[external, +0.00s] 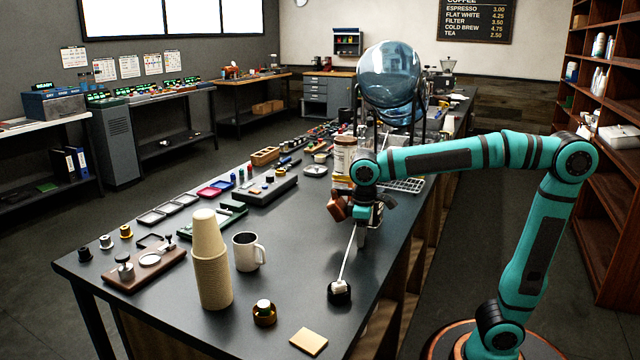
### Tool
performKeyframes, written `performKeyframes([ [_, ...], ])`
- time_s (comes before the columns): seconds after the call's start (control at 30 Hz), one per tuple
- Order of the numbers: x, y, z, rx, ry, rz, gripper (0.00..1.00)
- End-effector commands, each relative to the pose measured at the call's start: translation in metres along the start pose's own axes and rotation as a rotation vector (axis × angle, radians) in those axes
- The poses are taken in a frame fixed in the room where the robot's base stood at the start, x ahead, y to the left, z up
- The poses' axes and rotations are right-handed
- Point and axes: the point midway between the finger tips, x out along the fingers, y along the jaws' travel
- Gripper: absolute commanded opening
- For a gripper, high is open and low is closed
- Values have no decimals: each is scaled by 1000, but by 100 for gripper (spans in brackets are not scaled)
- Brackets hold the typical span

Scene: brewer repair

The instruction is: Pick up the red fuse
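A stack of paper cups (211,265) and a white mug (248,251) stand between the front edge and the red piece. A brush-like tool (340,291) stands below my gripper. A large glass globe (390,75) rises behind my wrist.

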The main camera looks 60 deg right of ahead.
Motion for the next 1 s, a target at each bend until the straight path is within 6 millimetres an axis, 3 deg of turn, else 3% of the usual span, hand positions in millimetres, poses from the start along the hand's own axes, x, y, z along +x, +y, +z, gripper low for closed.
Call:
performKeyframes([
  [0.03,0,0,0,0,0,0,38],
  [0.17,0,0,0,0,0,0,14],
  [0.53,-8,0,0,0,1,0,14],
  [1.0,-85,0,0,0,2,0,14],
])
